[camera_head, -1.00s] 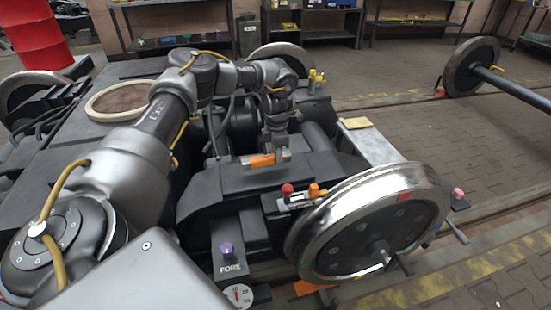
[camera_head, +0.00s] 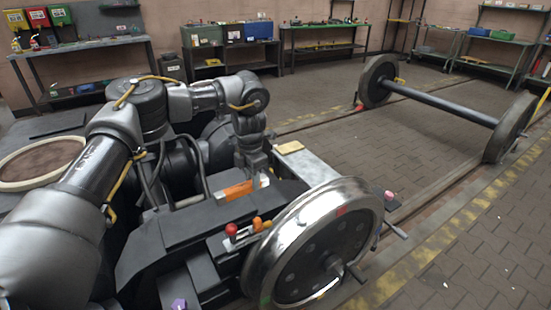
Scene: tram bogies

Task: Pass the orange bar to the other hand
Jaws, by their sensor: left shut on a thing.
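The orange bar (camera_head: 237,191) is in the middle of the head view, low over the dark bogie frame, with a pale part at its right end. My left arm comes in from the left and bends down. My left gripper (camera_head: 254,174) points down and is shut on the bar. Its fingertips are small here, and I cannot tell whether the bar touches the frame beneath. My right gripper is out of view.
A shiny wheel (camera_head: 314,243) stands just right of the bar. A red knob (camera_head: 231,230) and an orange knob (camera_head: 257,224) stick up in front. A wheelset (camera_head: 440,105) stands back right. Paved floor (camera_head: 455,215) is free at right.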

